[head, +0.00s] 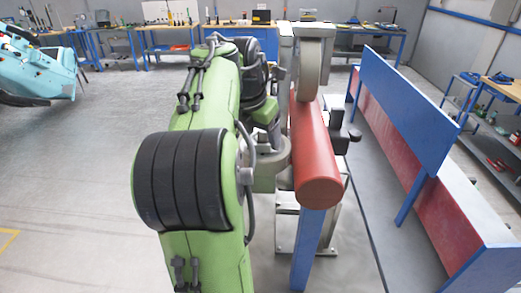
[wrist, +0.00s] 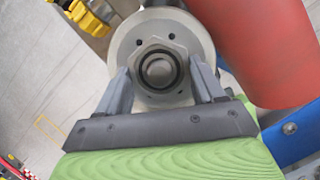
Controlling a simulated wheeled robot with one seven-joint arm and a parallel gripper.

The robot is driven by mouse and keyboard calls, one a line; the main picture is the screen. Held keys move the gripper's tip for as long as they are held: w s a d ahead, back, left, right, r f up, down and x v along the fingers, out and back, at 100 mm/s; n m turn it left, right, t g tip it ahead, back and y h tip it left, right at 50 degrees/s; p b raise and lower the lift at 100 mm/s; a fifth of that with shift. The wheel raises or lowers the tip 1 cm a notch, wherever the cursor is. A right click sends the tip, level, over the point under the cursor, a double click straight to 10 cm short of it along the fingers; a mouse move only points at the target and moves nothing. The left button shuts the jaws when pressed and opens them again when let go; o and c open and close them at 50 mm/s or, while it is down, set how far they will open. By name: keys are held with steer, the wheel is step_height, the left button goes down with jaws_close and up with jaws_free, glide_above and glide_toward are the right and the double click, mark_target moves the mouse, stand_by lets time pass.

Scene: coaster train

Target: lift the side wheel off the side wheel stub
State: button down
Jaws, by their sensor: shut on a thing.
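The side wheel (wrist: 122,45) is a pale grey disc with small bolt holes and a raised hexagonal hub, seen face-on in the wrist view. The rounded end of the side wheel stub (wrist: 159,70) shows in the dark ring at the hub's centre. My gripper (wrist: 162,84) has its two dark grey fingers shut on opposite sides of the hub. The wheel still sits around the stub. In the head view, my green arm reaches to the left of the rail, and my fingers and their contact with the wheel are largely hidden.
A thick red rail tube (head: 318,150) runs close to the wheel, on a blue post (head: 306,245). A large upright wheel (head: 309,65) stands above the rail. A blue-and-red barrier (head: 410,115) stands at right. Open grey floor lies at left; workbenches line the back.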

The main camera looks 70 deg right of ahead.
steer(key=shift+r+p, duration=1.25)
steer(key=shift+r, duration=3.75)
steer(key=shift+r, duration=0.1)
step_height(320, 180, up, 4)
steer(key=shift+r, duration=0.1)
steer(key=shift+a, duration=0.1)
